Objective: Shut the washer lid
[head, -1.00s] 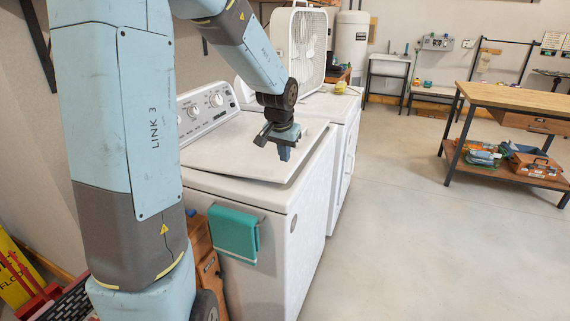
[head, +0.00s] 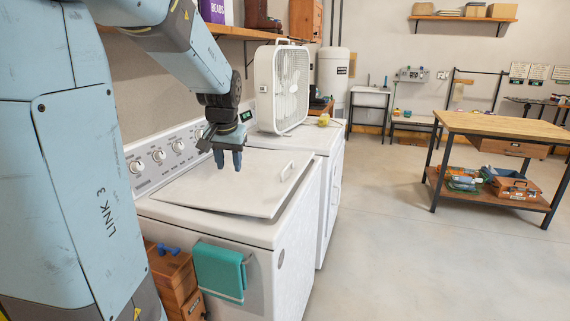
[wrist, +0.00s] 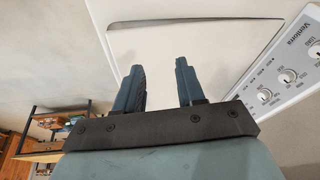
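The washer (head: 290,262) is white, with its control panel at the back left. Its white lid (head: 200,191) lies nearly flat over the top, but a thin shadowed gap shows along its edge, so it looks slightly raised. My gripper (head: 229,168) points down over the back part of the lid. Whether it touches the lid is unclear. In the wrist view the two blue fingers (wrist: 160,77) are apart with nothing between them, and the lid (wrist: 195,45) shows beyond them.
A box fan (head: 282,88) stands on the neighbouring white machine. A teal cloth (head: 219,270) hangs on the washer's near side, beside a wooden box (head: 172,270). A workbench (head: 510,128) stands at the right. The floor between is clear.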

